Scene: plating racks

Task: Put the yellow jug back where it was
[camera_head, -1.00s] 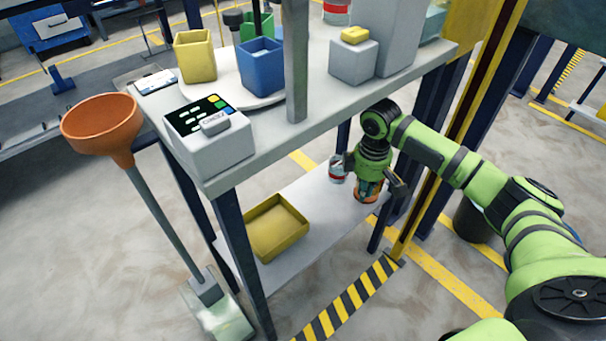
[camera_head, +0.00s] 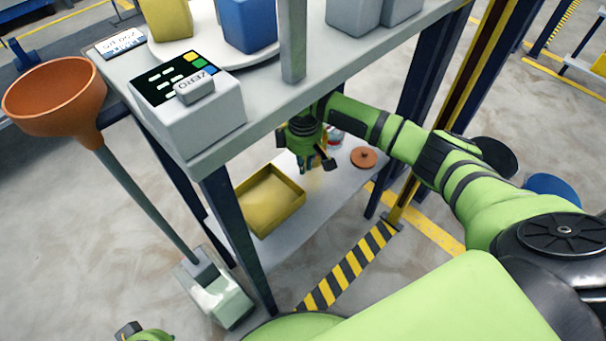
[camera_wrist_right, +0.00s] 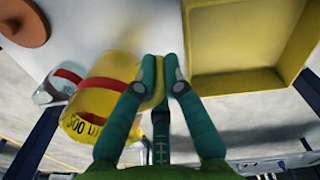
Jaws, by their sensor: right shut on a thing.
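My right gripper (camera_wrist_right: 156,72) is shut on a narrow yellow part at the jug's right side. In the head view my right gripper (camera_head: 310,162) points down over the lower shelf (camera_head: 335,185), between the yellow tray and a brownish disc. There the jug is mostly hidden by the gripper. I cannot tell whether its base touches the shelf. My left gripper is not clearly seen; only a green piece of mine shows at the lower left edge.
A yellow tray (camera_head: 268,202) lies left of the gripper on the lower shelf. A can with a red band (camera_wrist_right: 62,86) stands close beside the jug. The brownish disc (camera_head: 363,157) lies to the right. A post (camera_head: 293,40) and the upper tabletop (camera_head: 270,105) overhang.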

